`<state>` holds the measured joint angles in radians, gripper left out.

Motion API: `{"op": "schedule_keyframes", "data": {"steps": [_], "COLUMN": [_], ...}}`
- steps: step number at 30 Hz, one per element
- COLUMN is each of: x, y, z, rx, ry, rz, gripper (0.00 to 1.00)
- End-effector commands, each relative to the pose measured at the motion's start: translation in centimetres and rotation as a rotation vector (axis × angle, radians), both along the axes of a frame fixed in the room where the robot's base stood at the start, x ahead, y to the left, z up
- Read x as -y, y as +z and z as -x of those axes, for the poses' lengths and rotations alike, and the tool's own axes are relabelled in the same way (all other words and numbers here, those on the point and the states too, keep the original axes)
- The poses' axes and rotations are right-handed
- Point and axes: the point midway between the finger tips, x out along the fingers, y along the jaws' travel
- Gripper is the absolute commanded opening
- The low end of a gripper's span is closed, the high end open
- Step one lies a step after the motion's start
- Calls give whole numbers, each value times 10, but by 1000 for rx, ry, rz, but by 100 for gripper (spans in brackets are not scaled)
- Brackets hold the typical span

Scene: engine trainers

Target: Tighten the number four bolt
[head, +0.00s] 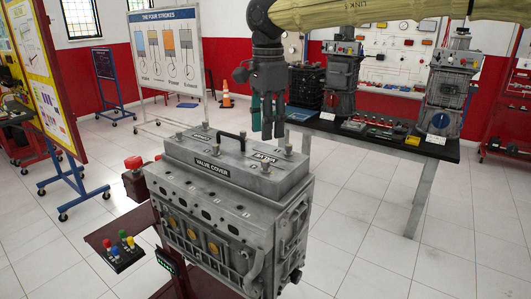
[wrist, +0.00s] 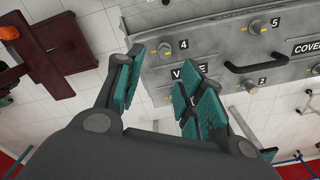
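The number four bolt (wrist: 165,48) shows in the wrist view as a round metal head with a small yellow mark beside the label 4. It sits on the grey valve cover (wrist: 207,50), which tops the engine in the head view (head: 226,167). My gripper (wrist: 160,78) is open and empty, with teal pads apart. In the picture, bolt four lies just beyond the gap between the fingertips; contact is not visible. In the head view my gripper (head: 267,132) points down above the far side of the cover. I cannot tell which bolt there is number four.
Bolt 5 (wrist: 254,29), bolt 2 (wrist: 250,88) and a black handle (wrist: 255,69) stand up from the cover. A side tray (head: 122,257) with coloured knobs and a red button (head: 134,163) are left of the engine. A bench (head: 425,149) stands behind.

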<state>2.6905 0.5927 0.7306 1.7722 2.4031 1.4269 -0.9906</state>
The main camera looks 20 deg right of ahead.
Motion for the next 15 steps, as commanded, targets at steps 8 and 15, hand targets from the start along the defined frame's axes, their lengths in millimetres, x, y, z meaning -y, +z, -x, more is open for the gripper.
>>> {"op": "schedule_keyframes", "data": {"steps": [8, 15], "x": [0, 2], "y": [-50, -76], "z": [-9, -8], "rx": [-9, -7], "ry": [0, -4], "rz": [4, 3], "gripper": [38, 38]}}
